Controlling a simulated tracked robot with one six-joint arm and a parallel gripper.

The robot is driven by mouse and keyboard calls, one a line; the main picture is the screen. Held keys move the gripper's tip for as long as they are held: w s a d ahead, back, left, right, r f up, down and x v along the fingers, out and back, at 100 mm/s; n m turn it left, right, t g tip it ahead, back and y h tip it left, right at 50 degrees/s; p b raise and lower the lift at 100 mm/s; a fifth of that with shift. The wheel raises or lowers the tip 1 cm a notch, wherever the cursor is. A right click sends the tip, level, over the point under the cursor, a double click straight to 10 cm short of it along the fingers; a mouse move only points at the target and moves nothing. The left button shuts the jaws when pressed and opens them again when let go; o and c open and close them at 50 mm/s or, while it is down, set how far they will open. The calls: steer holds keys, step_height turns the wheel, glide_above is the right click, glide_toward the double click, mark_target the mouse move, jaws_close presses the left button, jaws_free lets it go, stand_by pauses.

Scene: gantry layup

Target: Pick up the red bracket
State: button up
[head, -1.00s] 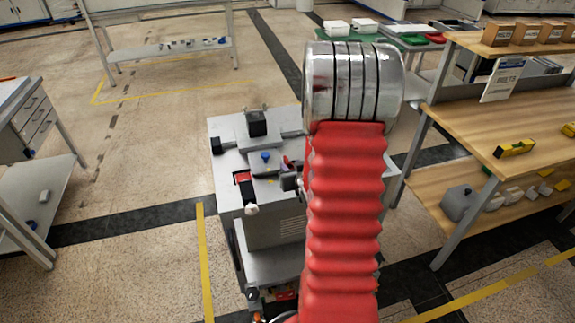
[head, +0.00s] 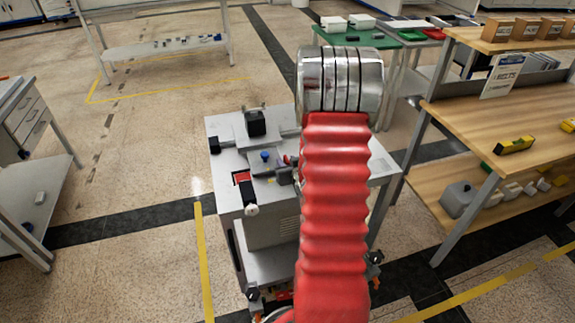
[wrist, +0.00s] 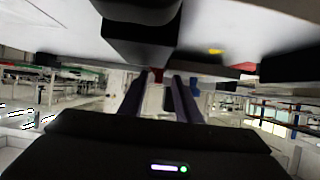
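My gripper (wrist: 159,82) shows in the wrist view as two dark fingers set apart, with a visible gap between them. In the head view a small red patch (head: 291,159) shows on the cart's top just left of my arm, partly hidden. A separate red and black part (head: 243,178) lies near the cart's left front edge. My arm hides the right part of the cart top.
The grey cart (head: 227,135) carries a black block (head: 256,122), a blue knob (head: 265,155) and other fixtures close together. A wooden workbench (head: 475,115) stands at right, a green-topped table (head: 350,38) behind. The floor left of the cart is clear.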

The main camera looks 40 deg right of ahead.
steer(key=shift+s+d, duration=0.1)
steer(key=shift+s, duration=0.05)
steer(key=shift+c, duration=0.5)
jaws_close()
